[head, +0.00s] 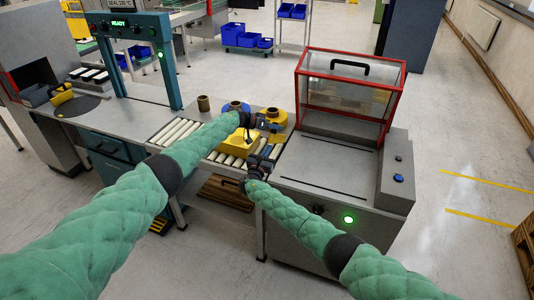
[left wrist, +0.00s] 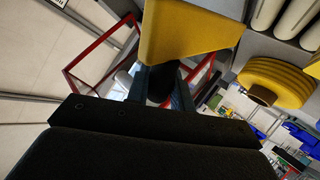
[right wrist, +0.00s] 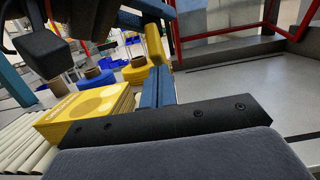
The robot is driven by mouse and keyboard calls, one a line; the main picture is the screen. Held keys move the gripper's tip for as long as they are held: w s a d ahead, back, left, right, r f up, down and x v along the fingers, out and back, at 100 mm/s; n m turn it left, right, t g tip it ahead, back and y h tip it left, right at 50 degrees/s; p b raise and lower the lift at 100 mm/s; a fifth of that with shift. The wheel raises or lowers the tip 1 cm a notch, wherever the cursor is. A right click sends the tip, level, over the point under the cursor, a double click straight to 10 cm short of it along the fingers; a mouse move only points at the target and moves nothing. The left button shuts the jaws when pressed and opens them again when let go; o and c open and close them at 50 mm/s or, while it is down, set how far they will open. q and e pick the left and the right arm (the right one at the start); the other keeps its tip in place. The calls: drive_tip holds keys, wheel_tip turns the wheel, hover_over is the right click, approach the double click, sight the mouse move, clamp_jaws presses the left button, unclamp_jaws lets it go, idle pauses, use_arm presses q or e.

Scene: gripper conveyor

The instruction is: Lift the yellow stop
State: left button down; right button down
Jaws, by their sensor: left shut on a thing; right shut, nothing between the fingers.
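The yellow stop (left wrist: 190,30) fills the top middle of the left wrist view, at the tips of my left gripper (left wrist: 164,78). It also shows as a small upright yellow piece in the right wrist view (right wrist: 155,44). In the head view my left gripper (head: 268,125) is over the far side of the roller conveyor, shut on the stop, which is largely hidden there. My right gripper (head: 269,154) is lower and nearer, shut and empty beside a stack of flat yellow pieces (head: 232,157); its blue fingers (right wrist: 157,88) are together in the right wrist view.
White rollers (head: 178,131) carry the yellow stack. Yellow and blue rolls (head: 272,116) stand behind it. Right of the conveyor is a grey machine bed (head: 325,170) with a red-framed clear guard (head: 350,92). A teal arch (head: 170,70) stands at left.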

use_arm(q)
drive_tip(key=shift+f, duration=0.25)
use_arm(e)
drive_tip(key=shift+w+d+r, duration=0.2)
drive_tip(key=shift+w+r, duration=0.35)
drive_tip(key=shift+r, duration=0.3)
use_arm(q)
drive_tip(key=c, duration=1.3)
unclamp_jaws()
drive_tip(key=shift+a, duration=0.1)
drive_tip(key=shift+o, duration=0.2)
